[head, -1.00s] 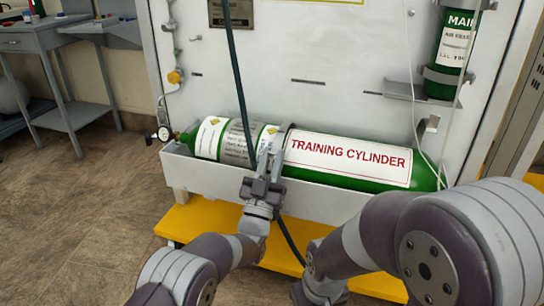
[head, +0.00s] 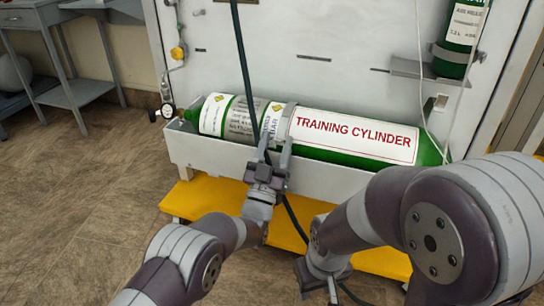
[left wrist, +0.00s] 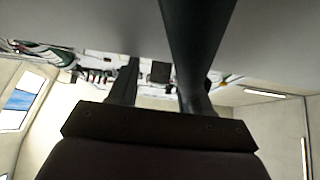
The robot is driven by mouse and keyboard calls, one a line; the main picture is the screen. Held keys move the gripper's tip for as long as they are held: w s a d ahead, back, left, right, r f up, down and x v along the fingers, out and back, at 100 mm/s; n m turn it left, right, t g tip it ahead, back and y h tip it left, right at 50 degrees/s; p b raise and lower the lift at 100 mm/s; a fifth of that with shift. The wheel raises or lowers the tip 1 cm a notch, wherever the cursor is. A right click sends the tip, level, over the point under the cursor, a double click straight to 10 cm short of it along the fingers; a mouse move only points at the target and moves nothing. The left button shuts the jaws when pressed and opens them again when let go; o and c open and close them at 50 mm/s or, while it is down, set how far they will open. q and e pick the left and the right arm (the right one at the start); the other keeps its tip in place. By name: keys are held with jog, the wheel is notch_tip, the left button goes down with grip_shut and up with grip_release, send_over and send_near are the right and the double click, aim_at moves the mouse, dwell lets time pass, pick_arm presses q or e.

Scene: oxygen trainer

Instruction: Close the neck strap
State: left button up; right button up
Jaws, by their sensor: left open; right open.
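The green training cylinder (head: 428,153) lies on its side in a pale metal trough (head: 335,181). I cannot tell whether the strap is fastened. My left gripper (head: 276,144) is open at the cylinder's front side, just below the strap, its fingers apart with nothing clearly between them. Its dark fingers also show in the left wrist view (left wrist: 160,92). My right gripper (head: 332,290) is low at the bottom of the head view, away from the cylinder, and partly cut off.
A dark hose (head: 243,70) hangs across the cylinder and passes by my left gripper. A yellow base (head: 215,200) projects below the trough. A second green cylinder (head: 462,30) stands upper right.

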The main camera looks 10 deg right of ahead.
pick_arm(q)
jog(key=p+v, duration=0.4)
jog(key=v, duration=0.7)
jog(key=shift+s+f, duration=0.15)
jog(key=shift+s, duration=0.1)
jog(key=shift+a, duration=0.15)
